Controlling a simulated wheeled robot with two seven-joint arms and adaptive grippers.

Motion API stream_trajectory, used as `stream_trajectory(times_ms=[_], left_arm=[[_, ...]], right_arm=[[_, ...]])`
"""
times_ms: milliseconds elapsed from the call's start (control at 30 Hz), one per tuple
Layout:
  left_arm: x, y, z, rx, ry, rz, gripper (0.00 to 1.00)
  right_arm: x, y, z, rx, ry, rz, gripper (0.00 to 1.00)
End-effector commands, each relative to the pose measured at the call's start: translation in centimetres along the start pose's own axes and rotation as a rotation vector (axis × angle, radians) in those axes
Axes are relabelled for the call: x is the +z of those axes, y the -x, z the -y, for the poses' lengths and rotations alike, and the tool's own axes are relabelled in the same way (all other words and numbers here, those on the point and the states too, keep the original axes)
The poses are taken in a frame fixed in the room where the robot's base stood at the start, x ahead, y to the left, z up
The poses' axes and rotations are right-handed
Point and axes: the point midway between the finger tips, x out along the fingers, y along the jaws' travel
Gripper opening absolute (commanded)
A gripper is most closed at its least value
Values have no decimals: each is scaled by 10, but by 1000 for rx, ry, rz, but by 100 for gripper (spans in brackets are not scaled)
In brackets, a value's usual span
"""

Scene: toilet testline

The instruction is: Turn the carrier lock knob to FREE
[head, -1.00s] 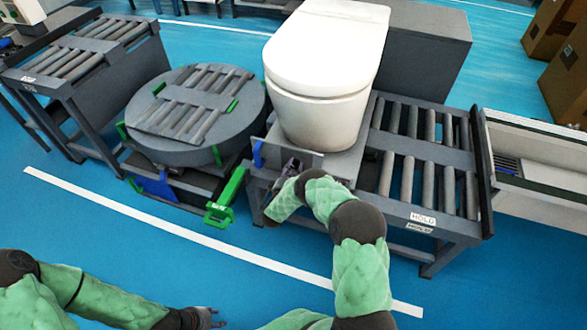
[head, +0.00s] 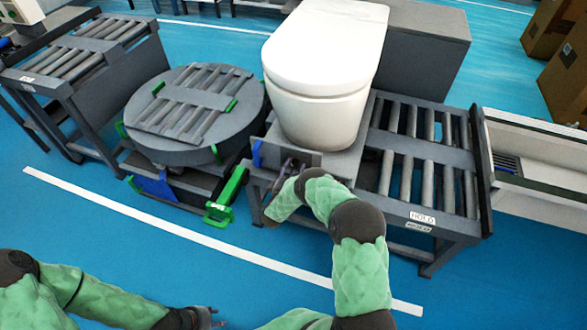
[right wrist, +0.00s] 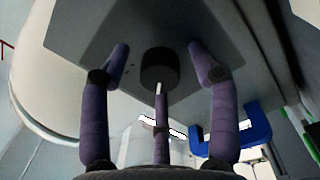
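The dark round knob (right wrist: 160,66) shows in the right wrist view, on the grey plate (right wrist: 100,45) below the white toilet (right wrist: 40,100). A pale mark lies at its lower edge; I see no readable lettering beside it. My right gripper (right wrist: 160,75) is open, with purple fingers spread on both sides of the knob and a third finger below it. Visible gaps separate the side fingers from the knob. In the head view my right gripper (head: 286,168) is at the carrier's front, partly hidden by my arm. My left gripper (head: 208,318) is low and empty, away from the carrier.
A green handle (head: 226,195) and a blue bracket (right wrist: 240,135) are near my right gripper. Blue floor is clear in front.

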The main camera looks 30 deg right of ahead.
Motion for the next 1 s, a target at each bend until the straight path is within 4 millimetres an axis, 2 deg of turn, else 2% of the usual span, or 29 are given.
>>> stream_trajectory(times_ms=[167,267,367,700,833,1000], left_arm=[[0,0,0,0,0,0,40],[0,0,0,0,0,0,40],[0,0,0,0,0,0,40],[0,0,0,0,0,0,40],[0,0,0,0,0,0,40],[0,0,0,0,0,0,40]], right_arm=[[-1,1,-1,2,-1,-2,61],[-1,9,-1,1,-1,-2,61],[-2,23,-1,1,0,-3,61],[-1,90,0,-1,0,-3,61],[-1,107,0,-1,0,-2,61],[0,118,0,0,0,-1,61]])
